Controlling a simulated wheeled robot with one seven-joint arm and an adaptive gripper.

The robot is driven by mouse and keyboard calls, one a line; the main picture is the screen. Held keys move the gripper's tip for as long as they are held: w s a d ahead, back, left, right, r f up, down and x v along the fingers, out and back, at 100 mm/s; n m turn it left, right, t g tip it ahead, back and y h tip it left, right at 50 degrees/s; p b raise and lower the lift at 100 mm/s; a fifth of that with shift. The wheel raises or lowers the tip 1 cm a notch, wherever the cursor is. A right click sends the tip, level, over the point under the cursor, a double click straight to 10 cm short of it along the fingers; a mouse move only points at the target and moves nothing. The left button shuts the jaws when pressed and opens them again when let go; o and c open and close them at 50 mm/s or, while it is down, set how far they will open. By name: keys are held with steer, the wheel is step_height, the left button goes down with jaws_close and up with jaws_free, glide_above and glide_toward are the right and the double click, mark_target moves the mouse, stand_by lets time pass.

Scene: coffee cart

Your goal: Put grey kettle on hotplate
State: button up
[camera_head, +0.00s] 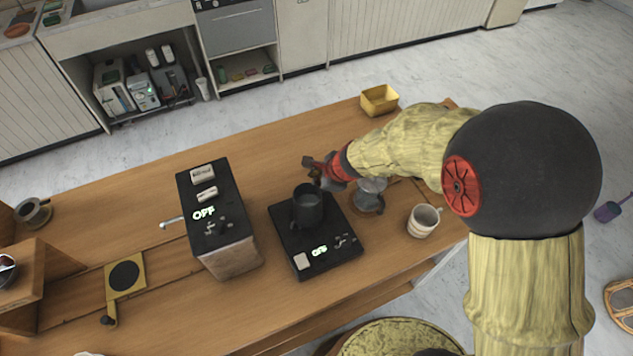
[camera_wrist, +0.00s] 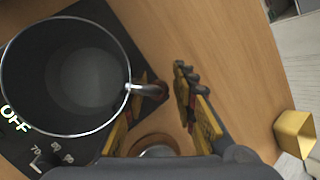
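The grey kettle (camera_head: 307,206), a dark round open-topped pot, stands upright on the black hotplate (camera_head: 345,252), towards its back part. The hotplate's display reads OFF. In the wrist view the kettle (camera_wrist: 75,85) fills the left side, with the hotplate (camera_wrist: 125,50) under it. Its short side handle (camera_wrist: 150,89) points toward my fingers. My gripper (camera_head: 318,172) is just behind the kettle in the head view. In the wrist view my gripper (camera_wrist: 163,95) is open, with a gap between its fingers. The handle's end lies near the left finger; whether they touch is unclear.
A glass jug (camera_head: 369,196) and a white mug (camera_head: 423,222) stand right of the hotplate, close to my arm. A black-topped machine (camera_head: 217,220) stands to the left. A yellow tin (camera_head: 379,100) sits at the back edge. The wooden counter (camera_head: 265,150) behind the hotplate is clear.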

steer(key=shift+o, duration=0.3)
steer(key=shift+r, duration=0.2)
steer(key=p+v, duration=0.4)
steer(key=v, duration=0.8)
steer(key=shift+p, duration=0.3)
steer(key=s+d+r+n, duration=0.3)
steer(key=s+r+n, duration=0.15)
steer(key=r, duration=0.25)
steer(key=s+d+r+n, duration=0.3)
steer(key=s+r+n, duration=0.1)
steer(key=r+n, duration=0.15)
steer(key=s+d+r+n+h, duration=0.2)
steer(key=s+d+r+n, duration=0.1)
steer(key=s+d+n, duration=0.1)
steer(key=s+d+r+n+t+h, duration=0.1)
steer(key=s+d+r+n+h, duration=0.1)
steer(key=s+d, duration=0.4)
steer(key=s+r+n, duration=0.1)
steer(key=s+n, duration=0.1)
steer(key=shift+r+n, duration=0.3)
steer(key=shift+r, duration=0.1)
steer(key=shift+d, duration=0.1)
